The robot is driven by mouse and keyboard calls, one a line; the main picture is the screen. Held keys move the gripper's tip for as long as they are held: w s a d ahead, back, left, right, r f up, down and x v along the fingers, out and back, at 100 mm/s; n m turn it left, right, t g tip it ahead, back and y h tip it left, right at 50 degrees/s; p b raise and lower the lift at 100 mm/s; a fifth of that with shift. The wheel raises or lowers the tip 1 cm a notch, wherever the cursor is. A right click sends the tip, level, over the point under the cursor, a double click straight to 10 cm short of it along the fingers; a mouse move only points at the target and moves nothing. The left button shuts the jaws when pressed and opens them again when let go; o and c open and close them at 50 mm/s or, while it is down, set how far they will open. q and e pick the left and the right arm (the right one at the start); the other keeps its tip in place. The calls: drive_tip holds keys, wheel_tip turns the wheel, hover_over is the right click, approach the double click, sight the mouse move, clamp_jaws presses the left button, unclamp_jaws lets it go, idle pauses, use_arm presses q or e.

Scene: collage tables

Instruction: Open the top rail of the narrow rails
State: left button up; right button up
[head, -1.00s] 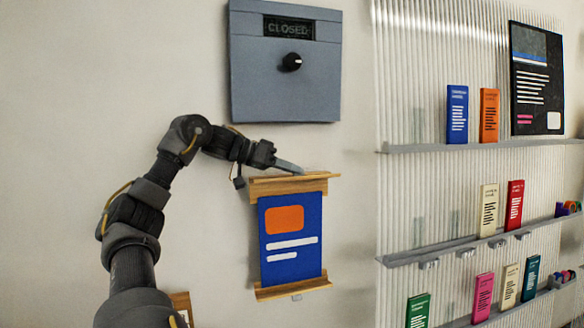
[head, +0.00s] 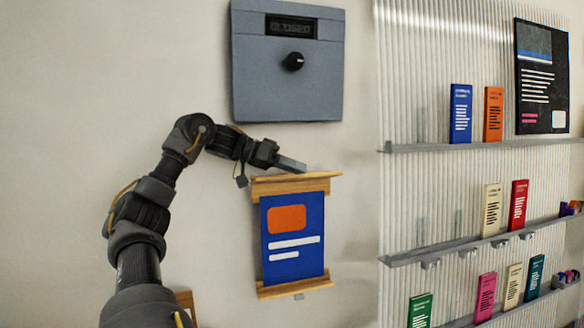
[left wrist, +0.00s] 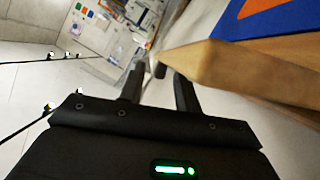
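The top rail (head: 290,185) of the narrow rails is a wooden bar on the wall, above a blue poster (head: 312,258) with an orange block. The bottom rail (head: 295,288) is a matching wooden bar under the poster. My left gripper (head: 300,166) is just above the top rail, pointing right along it; contact cannot be told. In the left wrist view, the fingers (left wrist: 157,78) stand apart with a gap between them, and the wooden rail end (left wrist: 215,65) is close beyond and right of them. My right gripper is not in view.
A grey box (head: 287,90) with a dark knob and a display is on the wall above. A ribbed panel with shelves (head: 475,147) of upright cards is at the right. Bare wall lies between the rails and the panel.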

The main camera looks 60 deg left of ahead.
use_arm(q)
drive_tip(key=b+v, duration=0.1)
drive_tip(key=v, duration=0.9)
drive_tip(key=shift+s+a+r+b, duration=0.15)
drive_tip(key=shift+s+b, duration=0.15)
drive_tip(key=shift+s, duration=0.05)
idle(0.3)
